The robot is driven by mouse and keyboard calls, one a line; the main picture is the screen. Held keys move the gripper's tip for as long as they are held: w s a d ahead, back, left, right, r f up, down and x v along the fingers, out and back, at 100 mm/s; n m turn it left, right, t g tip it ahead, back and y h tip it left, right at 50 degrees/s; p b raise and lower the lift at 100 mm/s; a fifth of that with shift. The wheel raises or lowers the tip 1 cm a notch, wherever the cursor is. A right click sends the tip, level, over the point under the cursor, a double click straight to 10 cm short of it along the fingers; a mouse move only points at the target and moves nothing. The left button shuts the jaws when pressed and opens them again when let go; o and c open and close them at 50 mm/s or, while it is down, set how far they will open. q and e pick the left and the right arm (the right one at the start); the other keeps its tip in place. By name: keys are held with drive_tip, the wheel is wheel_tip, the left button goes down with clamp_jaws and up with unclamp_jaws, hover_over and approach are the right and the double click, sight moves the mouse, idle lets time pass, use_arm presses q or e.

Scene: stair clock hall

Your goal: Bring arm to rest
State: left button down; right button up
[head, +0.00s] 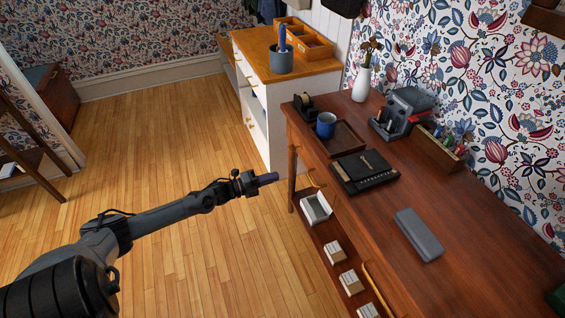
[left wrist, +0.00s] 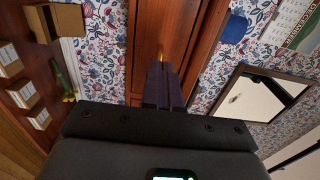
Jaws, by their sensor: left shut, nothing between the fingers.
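My left arm reaches in from the lower left of the head view, over the wooden floor. My left gripper (head: 268,179) is shut and empty, just left of the brown desk's front edge. In the left wrist view its two dark fingers (left wrist: 163,84) lie side by side, in front of a brown wooden part with a small brass-coloured spot at their tips. I cannot tell whether they touch it. My right gripper is in neither view.
The brown desk (head: 465,262) bears a black notebook (head: 365,170), a grey case (head: 419,234), a blue mug (head: 326,125) and a white vase (head: 361,84). Small boxes (head: 349,281) stand on its lower shelf. A white cabinet (head: 276,146) stands behind. The floor (head: 150,140) at left is open.

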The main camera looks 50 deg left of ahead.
use_arm(q)
drive_tip(key=s+d+f+n+p, duration=0.25)
drive_tip(key=s+d+p, duration=0.3)
drive_tip(key=d, duration=0.55)
drive_tip(key=s+d+r+n+g+y+p, duration=0.1)
drive_tip(key=s+d+r+n+p, duration=0.2)
drive_tip(key=d, duration=0.6)
drive_tip(key=d+r+n+g+y+p, duration=0.1)
drive_tip(key=d+r+n+g+y, duration=0.1)
drive_tip(key=d+r+n, duration=0.45)
drive_tip(key=s+d+r+n+g+p, duration=0.2)
drive_tip(key=s+d+r+n+g, duration=0.2)
drive_tip(key=s+d+g, duration=0.15)
drive_tip(key=s+r+n+g+y, duration=0.1)
drive_tip(key=s+n+g+y, duration=0.15)
drive_tip(key=s+g, duration=0.55)
wheel_tip(320, 180, up, 38)
drive_tip(key=s+t+p, duration=0.1)
drive_tip(key=t+p, duration=0.1)
drive_tip(key=p, duration=3.5)
drive_tip(key=shift+s+n+t+h+p, duration=0.15)
drive_tip(key=shift+n+t+h+p, duration=0.2)
